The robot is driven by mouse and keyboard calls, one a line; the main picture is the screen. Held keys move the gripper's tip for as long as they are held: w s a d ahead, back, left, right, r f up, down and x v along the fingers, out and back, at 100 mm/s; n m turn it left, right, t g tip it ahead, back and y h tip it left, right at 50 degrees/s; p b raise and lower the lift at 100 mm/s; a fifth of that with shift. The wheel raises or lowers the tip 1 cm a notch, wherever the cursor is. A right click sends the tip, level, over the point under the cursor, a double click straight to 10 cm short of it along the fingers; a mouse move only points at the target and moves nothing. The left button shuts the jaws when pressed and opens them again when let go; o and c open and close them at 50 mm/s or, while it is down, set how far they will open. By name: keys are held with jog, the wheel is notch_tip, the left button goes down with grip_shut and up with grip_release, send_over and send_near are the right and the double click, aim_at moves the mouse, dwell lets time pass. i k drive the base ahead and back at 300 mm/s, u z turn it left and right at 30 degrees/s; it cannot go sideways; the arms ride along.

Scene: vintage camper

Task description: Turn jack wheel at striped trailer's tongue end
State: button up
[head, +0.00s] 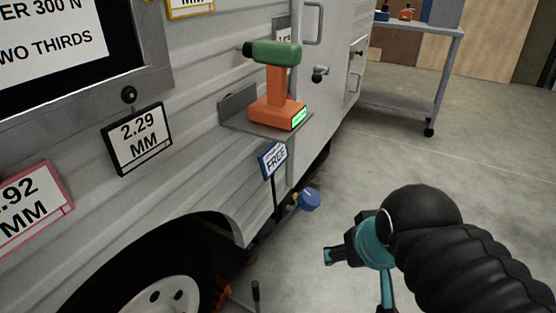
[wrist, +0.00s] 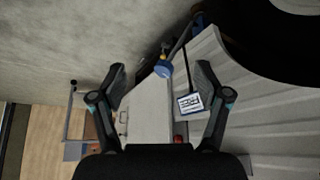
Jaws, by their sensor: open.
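A ribbed grey-white camper (head: 215,105) fills the left of the head view. A small blue faceted knob (head: 309,199) sits low beside its side, behind the tyre, on a rod or pipe. The knob also shows in the wrist view (wrist: 162,70), between my fingertips in the picture but farther off. I cannot tell whether it is the jack wheel. No stripes or tongue end can be made out for certain. My gripper (wrist: 160,82) is open and empty, its two fingers spread wide. In the head view it hangs over the floor, right of the knob and apart from it.
A blue-framed "FREE" sign (head: 273,160) hangs above the knob. A green and orange drill (head: 276,85) stands on a wall shelf (head: 234,123). A black tyre (head: 115,265) is at lower left. A grey wheeled cart (head: 425,108) stands behind. Concrete floor (head: 460,165) at right is clear.

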aim_at(308, 199)
jog(key=u, duration=1.3)
jog(key=k, duration=0.35)
jog(key=z, duration=0.85)
jog(key=k, duration=1.15)
jog(key=z, duration=0.9)
jog(key=i, duration=1.4)
jog(key=u, duration=0.6)
